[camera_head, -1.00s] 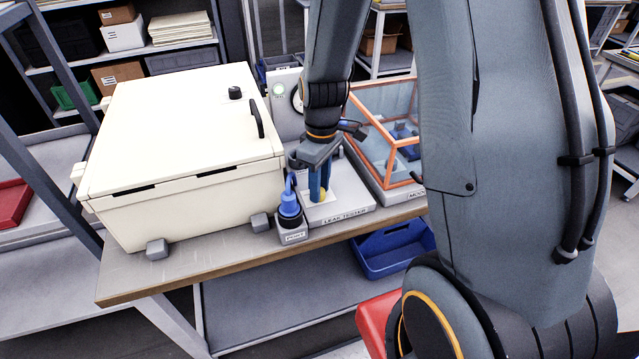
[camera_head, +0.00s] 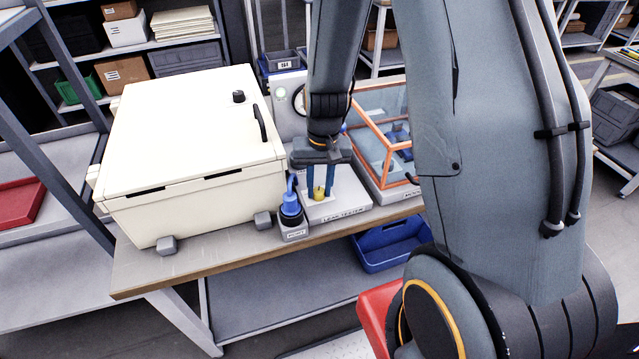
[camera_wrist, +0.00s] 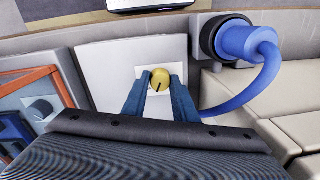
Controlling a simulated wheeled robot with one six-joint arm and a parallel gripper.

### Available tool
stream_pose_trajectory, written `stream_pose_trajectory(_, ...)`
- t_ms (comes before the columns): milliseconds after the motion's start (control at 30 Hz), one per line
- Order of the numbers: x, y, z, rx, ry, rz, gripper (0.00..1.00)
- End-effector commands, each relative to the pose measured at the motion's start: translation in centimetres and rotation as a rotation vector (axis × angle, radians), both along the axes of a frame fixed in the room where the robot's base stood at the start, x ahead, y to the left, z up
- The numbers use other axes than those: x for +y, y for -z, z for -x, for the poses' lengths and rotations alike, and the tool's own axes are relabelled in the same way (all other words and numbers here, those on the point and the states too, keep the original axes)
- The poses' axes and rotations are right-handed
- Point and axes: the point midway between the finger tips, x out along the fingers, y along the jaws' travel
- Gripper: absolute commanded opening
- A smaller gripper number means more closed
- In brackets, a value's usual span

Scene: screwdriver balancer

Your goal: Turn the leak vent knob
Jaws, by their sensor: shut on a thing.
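The leak vent knob is a small yellow knob (camera_head: 319,192) on a pale plate on top of the leak tester (camera_head: 352,200). In the wrist view the knob (camera_wrist: 160,79) is round with a dark slot or pointer mark, tilted a little from upright. My gripper (camera_head: 320,190) points down over it, with its two blue fingers on either side of the knob. In the wrist view my gripper (camera_wrist: 159,82) is shut on the knob, one fingertip at each side.
A blue plug and hose (camera_head: 290,200) sit in the port block (camera_head: 292,231) just left of my gripper. A large cream box (camera_head: 190,150) stands further left. An orange-framed clear case (camera_head: 380,140) is close on the right. A blue bin (camera_head: 392,246) is below the bench edge.

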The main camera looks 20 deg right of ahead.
Motion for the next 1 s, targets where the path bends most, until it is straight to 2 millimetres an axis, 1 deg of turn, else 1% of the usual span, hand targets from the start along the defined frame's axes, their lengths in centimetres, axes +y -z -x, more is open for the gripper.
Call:
stream_pose_trajectory(33, 0.02, -0.25, -0.03, -0.002, 0.039, 0.001, 0.03)
stream_pose_trajectory(200, 0.04, -0.23, -0.03, -0.002, 0.169, 0.000, 0.03)
stream_pose_trajectory(433, 0.06, -0.22, -0.11, -0.004, 0.294, 0.000, 0.03)
stream_pose_trajectory(700, 0.06, -0.15, -0.13, -0.004, 0.360, -0.001, 0.03)
stream_pose_trajectory(1000, 0.06, -0.12, -0.15, -0.004, 0.370, -0.001, 0.03)
